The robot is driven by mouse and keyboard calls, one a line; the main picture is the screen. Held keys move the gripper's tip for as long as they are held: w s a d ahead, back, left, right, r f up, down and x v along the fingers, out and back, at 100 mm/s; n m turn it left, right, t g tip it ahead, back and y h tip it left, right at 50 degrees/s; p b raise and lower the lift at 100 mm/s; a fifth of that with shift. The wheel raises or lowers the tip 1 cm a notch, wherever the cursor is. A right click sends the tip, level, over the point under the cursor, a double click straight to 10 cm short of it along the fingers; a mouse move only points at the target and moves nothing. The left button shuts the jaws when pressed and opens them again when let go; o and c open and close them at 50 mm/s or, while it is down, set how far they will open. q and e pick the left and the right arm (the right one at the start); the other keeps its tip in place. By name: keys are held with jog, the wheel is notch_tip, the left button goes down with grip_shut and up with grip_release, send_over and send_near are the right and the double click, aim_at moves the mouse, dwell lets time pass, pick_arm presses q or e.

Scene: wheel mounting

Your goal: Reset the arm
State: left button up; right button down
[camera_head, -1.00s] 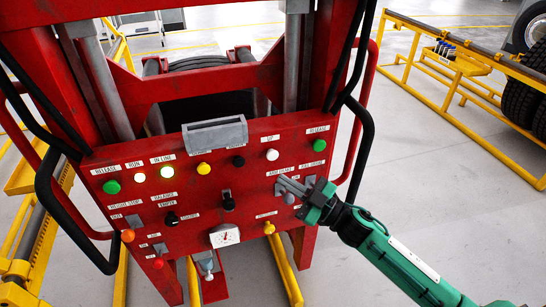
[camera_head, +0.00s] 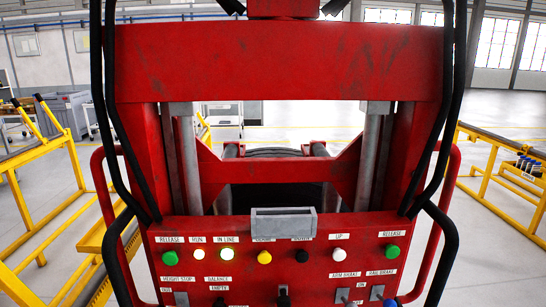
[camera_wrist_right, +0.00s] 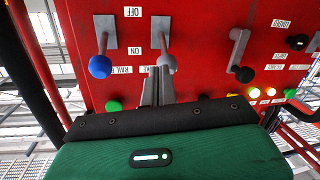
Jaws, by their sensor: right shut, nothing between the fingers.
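The red machine's control panel (camera_head: 215,265) shows at the bottom of the head view, cut off by the frame edge. In the right wrist view the panel (camera_wrist_right: 205,70) appears upside down. My right gripper (camera_wrist_right: 158,72) is shut and empty there, its fingertips close to the grey knob of a lever (camera_wrist_right: 166,63). I cannot tell whether they touch it. A blue-knobbed lever (camera_wrist_right: 99,66) is to its left, and a black-knobbed lever (camera_wrist_right: 241,73) is to its right. The blue knob (camera_head: 390,303) also shows in the head view. My left gripper is in neither view.
Black hoses (camera_head: 447,250) and red side handles (camera_head: 449,180) flank the panel. A yellow rail frame (camera_head: 505,180) stands to the right and yellow frames (camera_head: 30,160) stand to the left. Bare floor lies between the machine and these frames.

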jog(key=s+f+m+g+h, duration=0.1)
jog(key=s+f+g, duration=0.3)
jog(key=s, duration=0.4)
jog(key=s+d+f+m+g+h, duration=0.1)
jog(key=s+f+g, duration=0.35)
jog(key=s, duration=0.45)
jog(key=s+f+m+g+h, duration=0.1)
jog(key=s+f+g, duration=0.2)
jog(key=s+g, duration=0.35)
notch_tip(320, 180, down, 32)
jog(key=s, duration=0.2)
jog(key=s+d+f, duration=0.3)
jog(key=s+f, duration=1.6)
jog(key=shift+d+n+g, duration=0.2)
jog(key=shift+n+g, duration=0.1)
